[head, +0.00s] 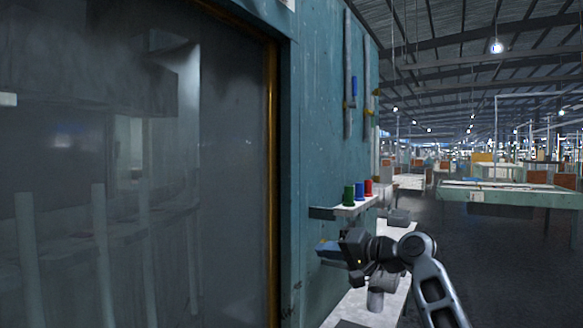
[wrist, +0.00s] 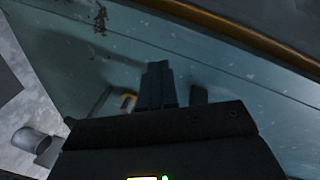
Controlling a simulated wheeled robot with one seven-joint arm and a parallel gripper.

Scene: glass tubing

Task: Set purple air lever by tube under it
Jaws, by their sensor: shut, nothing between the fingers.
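I cannot make out a purple lever in either view. A blue lever (head: 354,86) is on a vertical grey tube (head: 347,60) on the teal wall, high above my arm. A second tube (head: 367,75) stands to its right with a small yellow part. My gripper (head: 322,248) is low in front of the teal wall, below the cup shelf, and apart from these tubes. Its dark fingers also show in the wrist view (wrist: 158,84), shut and empty, facing the teal surface.
A small shelf (head: 324,213) holds green (head: 348,195), blue (head: 359,191) and red (head: 368,187) cups above my gripper. A pale bench (head: 345,312) lies below my arm. A grey cylinder (wrist: 30,139) and a yellow part (wrist: 128,101) show in the wrist view. A glass panel (head: 230,170) fills the left.

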